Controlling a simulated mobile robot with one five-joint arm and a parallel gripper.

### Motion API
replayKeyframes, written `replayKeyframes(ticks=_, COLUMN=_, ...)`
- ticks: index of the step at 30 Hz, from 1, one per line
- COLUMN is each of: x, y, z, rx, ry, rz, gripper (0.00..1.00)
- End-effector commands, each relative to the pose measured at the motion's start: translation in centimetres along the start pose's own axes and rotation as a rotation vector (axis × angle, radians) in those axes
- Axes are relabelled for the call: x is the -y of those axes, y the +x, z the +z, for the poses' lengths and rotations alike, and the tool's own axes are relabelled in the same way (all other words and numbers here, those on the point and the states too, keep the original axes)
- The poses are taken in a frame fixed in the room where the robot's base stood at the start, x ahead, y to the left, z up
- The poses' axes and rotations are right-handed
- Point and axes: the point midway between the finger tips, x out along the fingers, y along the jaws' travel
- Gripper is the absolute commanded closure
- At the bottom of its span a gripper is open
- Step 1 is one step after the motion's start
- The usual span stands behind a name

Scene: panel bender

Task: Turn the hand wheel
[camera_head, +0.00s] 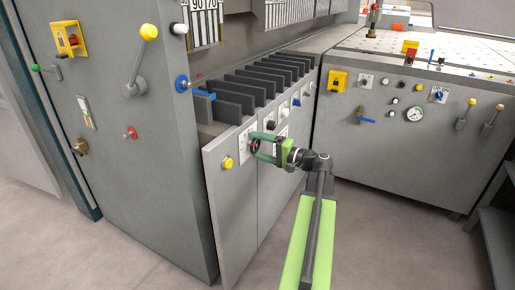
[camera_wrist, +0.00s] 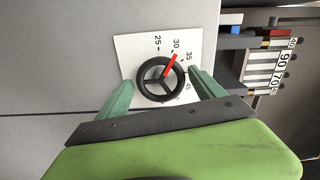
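The hand wheel (camera_wrist: 142,91) is a black three-spoked ring on a white dial plate (camera_wrist: 127,48) with printed numbers. Its red pointer (camera_wrist: 171,64) points between 30 and 35. In the head view the hand wheel (camera_head: 255,147) sits on the front panel of the grey cabinet. My gripper (camera_head: 256,145) reaches it from the right. In the wrist view my gripper (camera_wrist: 160,79) has one green finger on each side of the wheel, with a narrow gap visible on both sides. The gripper is open around the wheel. Its fingers and body hide some lower dial numbers.
A yellow button (camera_head: 228,162) is left of the wheel on the same panel. Dark upright plates (camera_head: 235,105) stand in a row above. A blue-handled lever (camera_head: 190,86) sticks out at upper left. A second cabinet (camera_head: 400,150) stands right. The floor (camera_head: 390,250) at front right is clear.

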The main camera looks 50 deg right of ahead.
Motion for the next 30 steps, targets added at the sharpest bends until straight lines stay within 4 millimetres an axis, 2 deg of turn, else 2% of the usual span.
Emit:
replayKeyframes(ticks=10, x=0.1, y=-0.1, z=-0.1, rx=-0.004, ry=0.001, rz=-0.003, gripper=0.14)
replayKeyframes(ticks=14, x=0.1, y=-1.5, z=-0.2, rx=-0.007, ry=0.001, rz=-0.003, gripper=0.14)
replayKeyframes(ticks=17, x=0.1, y=-3.9, z=-0.2, rx=-0.009, ry=0.001, rz=-0.002, gripper=0.14)
replayKeyframes(ticks=24, x=0.1, y=-10.8, z=-0.2, rx=-0.009, ry=0.001, rz=-0.002, gripper=0.14)
replayKeyframes(ticks=30, x=0.0, y=-15.4, z=-0.1, rx=-0.006, ry=0.001, rz=-0.002, gripper=0.14)
